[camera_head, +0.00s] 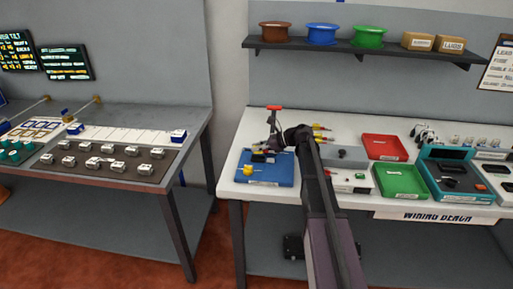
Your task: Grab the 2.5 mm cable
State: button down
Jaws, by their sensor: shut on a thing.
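My gripper (264,150) is at the left part of the wiring bench, low over the blue tray (254,178). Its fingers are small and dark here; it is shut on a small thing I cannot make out. A thin pale strand shows beside the fingertips, but I cannot tell if it is a cable. A yellow piece (248,170) lies in the blue tray, left of and nearer than the fingertips. Cable-like pieces with yellow and red ends (321,127) lie behind my wrist, partly hidden by it. No cable size can be read.
A red tray (384,147), a green tray (401,195) and a teal case (429,181) stand right of my arm. A grey box (346,157) is close to my forearm. A shelf (355,51) with spools overhangs the back. Another table (122,112) stands left, across a gap.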

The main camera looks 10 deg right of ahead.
jog(key=s+a+r+p, duration=0.1)
jog(key=s+a, duration=1)
jog(key=shift+a+r, duration=0.15)
jog(key=shift+a, duration=0.15)
